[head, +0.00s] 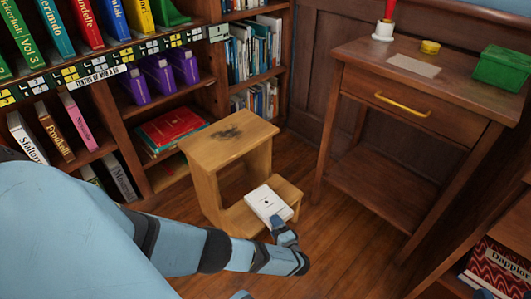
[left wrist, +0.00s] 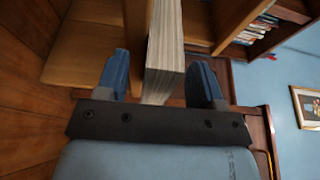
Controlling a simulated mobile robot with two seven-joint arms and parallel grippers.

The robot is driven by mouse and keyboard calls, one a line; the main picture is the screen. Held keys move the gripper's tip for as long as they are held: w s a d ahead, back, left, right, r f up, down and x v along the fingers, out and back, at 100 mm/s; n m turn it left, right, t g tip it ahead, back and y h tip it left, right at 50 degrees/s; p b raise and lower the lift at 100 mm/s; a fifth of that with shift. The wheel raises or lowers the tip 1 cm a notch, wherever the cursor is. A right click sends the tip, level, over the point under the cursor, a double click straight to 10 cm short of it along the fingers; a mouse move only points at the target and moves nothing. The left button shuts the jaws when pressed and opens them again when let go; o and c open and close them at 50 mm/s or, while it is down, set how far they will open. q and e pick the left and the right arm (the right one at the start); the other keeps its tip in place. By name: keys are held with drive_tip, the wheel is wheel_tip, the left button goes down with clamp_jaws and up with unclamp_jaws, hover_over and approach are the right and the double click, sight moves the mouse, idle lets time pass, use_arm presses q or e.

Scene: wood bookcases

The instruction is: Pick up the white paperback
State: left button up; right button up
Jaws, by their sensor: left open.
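The white paperback (head: 267,203) lies on the lower step of the wooden step stool (head: 229,143), its cover with small dark marks facing up. My left gripper (head: 284,236) is at the book's near end in the head view. In the left wrist view the page edges of the paperback (left wrist: 165,45) stand between the two blue fingers of my left gripper (left wrist: 160,78). The fingers are open, one on each side of the book, with a narrow gap visible at the right finger. My right gripper is not in view.
A wooden side table (head: 415,95) with a green box (head: 502,68) stands at the right. A bookcase (head: 215,95) with books and purple binders rises behind the stool. Another shelf (head: 500,235) is at the lower right. Wooden floor (head: 345,225) is clear between stool and table.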

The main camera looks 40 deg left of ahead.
use_arm(q)
clamp_jaws()
drive_tip(key=shift+r, duration=0.15)
